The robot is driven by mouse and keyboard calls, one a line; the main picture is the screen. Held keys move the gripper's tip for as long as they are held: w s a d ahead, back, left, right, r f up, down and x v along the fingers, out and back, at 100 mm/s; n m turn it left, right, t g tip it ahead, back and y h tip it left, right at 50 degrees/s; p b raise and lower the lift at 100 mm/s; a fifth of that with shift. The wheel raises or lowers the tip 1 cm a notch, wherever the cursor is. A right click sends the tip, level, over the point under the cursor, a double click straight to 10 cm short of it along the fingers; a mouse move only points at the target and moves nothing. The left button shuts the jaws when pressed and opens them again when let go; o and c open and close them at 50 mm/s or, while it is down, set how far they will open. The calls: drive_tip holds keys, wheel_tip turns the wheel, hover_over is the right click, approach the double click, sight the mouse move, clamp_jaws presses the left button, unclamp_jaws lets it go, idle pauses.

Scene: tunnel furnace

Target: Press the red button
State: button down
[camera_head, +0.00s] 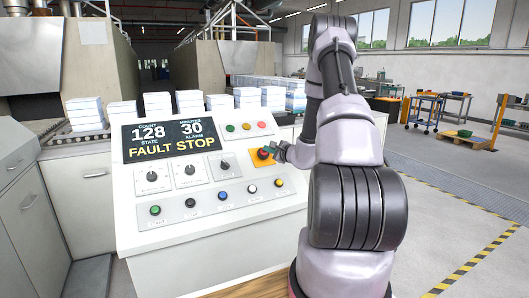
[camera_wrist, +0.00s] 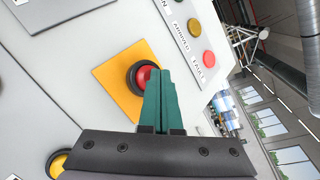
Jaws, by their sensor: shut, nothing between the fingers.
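The red button (camera_head: 263,154) is a mushroom-shaped knob in a dark ring on a yellow square plate (camera_head: 254,161), on the sloping face of the white control console. In the wrist view the red button (camera_wrist: 142,76) is partly hidden behind my fingertips, and the yellow plate (camera_wrist: 112,88) shows around it. My gripper (camera_head: 279,150) is at the right side of the button in the head view. In the wrist view the green fingers of my gripper (camera_wrist: 158,73) are shut together and empty, with their tips over the button's right part. I cannot tell whether they touch it.
The console display (camera_head: 170,137) reads FAULT STOP. Above the button are green, yellow and red lamps (camera_head: 262,125); below it is a row of coloured buttons (camera_head: 223,197). A yellow button (camera_wrist: 58,164) shows near my gripper in the wrist view. Stacks (camera_head: 157,105) stand behind the console.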

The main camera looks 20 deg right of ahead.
drive_tip(key=shift+s+r, duration=0.5)
drive_tip(key=shift+r, duration=0.25)
drive_tip(key=s+r, duration=0.1)
drive_tip(key=r, duration=0.1)
drive_tip(key=s+r, duration=0.2)
drive_tip(key=shift+d, duration=0.1)
idle(0.8)
